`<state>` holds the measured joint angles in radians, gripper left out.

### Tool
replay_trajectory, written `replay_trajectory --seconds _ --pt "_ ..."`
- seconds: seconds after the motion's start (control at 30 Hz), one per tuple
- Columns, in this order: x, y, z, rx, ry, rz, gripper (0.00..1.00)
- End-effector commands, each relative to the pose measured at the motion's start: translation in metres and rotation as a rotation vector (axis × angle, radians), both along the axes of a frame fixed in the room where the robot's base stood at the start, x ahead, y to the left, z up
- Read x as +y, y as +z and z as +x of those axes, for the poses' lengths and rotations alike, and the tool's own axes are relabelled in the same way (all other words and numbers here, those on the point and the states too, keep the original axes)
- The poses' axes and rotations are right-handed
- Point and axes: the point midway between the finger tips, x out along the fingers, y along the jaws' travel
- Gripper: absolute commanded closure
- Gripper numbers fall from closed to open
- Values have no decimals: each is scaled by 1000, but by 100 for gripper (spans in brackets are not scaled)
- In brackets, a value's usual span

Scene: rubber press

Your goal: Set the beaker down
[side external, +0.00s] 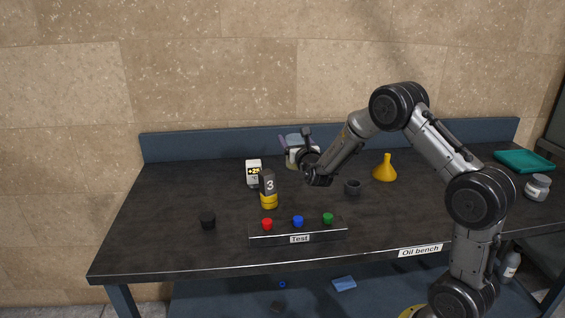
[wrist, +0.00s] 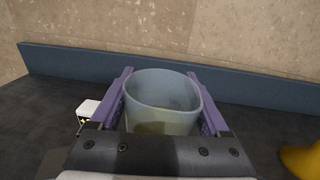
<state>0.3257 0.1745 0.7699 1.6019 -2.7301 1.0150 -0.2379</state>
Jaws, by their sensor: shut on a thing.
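The beaker (wrist: 162,103) is a clear grey-blue cup with a yellowish liquid low inside. It stands close to upright between the purple fingers of my gripper (wrist: 163,88) in the wrist view, and the gripper is shut on it. In the side external view my gripper (side external: 297,147) is at the back of the bench, near the blue backboard. The beaker is partly hidden there behind the gripper and a white box-like shape. I cannot tell whether its base touches the bench top (side external: 190,190).
A white display reading about +25 (side external: 253,170) and a yellow-black bottle marked 3 (side external: 268,190) stand left of the gripper. A dark cup (side external: 352,187) and yellow funnel (side external: 385,168) stand right. The Test button box (side external: 298,234) is in front. A black cap (side external: 208,220) lies left.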

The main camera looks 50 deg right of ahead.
Motion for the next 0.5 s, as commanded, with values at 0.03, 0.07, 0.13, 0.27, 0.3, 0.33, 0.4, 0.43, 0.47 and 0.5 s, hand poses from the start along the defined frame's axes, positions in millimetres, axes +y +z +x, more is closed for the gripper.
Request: replay_trajectory --seconds 0.03,0.07,0.13,0.27,0.3,0.33,0.4,0.43,0.47,0.5 --pt "-5 -5 10 -1 0 -1 85" --pt "-7 -7 15 -1 0 -1 85" --pt "-13 -14 27 0 0 0 85" --pt "-21 -37 42 2 -1 0 85" --pt "-23 -42 47 1 -1 0 85" --pt "-25 -45 50 -1 -1 -1 85" --pt "-27 -53 56 -1 -1 -1 85" --pt "-29 -56 58 -1 -1 -1 85" --pt "-29 -58 60 -2 -1 -1 85" --pt "-30 -61 62 -2 -1 -1 85"
